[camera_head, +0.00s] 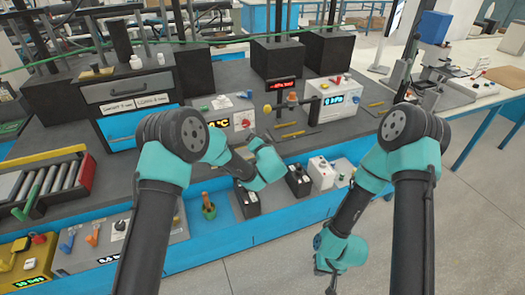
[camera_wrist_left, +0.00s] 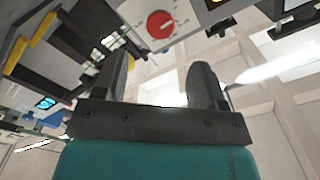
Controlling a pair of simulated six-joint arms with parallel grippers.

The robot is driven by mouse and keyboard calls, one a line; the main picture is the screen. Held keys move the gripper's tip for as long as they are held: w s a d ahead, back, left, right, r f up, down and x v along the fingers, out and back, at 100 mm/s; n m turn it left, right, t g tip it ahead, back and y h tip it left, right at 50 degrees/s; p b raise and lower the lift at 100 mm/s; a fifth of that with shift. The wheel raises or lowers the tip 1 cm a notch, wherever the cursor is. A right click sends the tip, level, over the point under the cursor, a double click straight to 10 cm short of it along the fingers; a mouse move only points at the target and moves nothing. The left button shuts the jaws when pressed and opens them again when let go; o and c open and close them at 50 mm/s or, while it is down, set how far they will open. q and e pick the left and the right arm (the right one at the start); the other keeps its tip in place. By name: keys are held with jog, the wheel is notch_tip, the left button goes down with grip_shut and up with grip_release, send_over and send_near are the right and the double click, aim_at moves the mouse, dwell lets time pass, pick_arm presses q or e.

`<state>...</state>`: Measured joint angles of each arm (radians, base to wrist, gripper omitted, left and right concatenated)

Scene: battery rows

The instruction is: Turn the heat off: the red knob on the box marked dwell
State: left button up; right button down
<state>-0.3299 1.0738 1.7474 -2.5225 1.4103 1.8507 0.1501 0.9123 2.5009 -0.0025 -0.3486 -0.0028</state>
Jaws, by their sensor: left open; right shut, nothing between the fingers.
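A red round knob (camera_head: 244,120) sits on the front of a light grey box (camera_head: 232,106) with a small lit display (camera_head: 218,123). I cannot read a dwell marking on it. In the left wrist view the red knob (camera_wrist_left: 160,24) has a pale pointer line and dial marks around it. My left gripper (camera_wrist_left: 160,78) is open and empty, with the knob ahead of its fingers and apart from them. In the head view, my left wrist is just below the box and its fingers are hard to make out. My right gripper (camera_head: 331,286) is shut and empty, low at the front.
A white box with a blue display (camera_head: 334,100) stands to the right, near a red display (camera_head: 285,86). Small black and white units (camera_head: 298,178) stand along the blue front ledge. A black cabinet (camera_head: 125,95) and a roller tray (camera_head: 50,188) are at left. The floor at right is clear.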

pick_arm(q)
jog(key=v, duration=0.9)
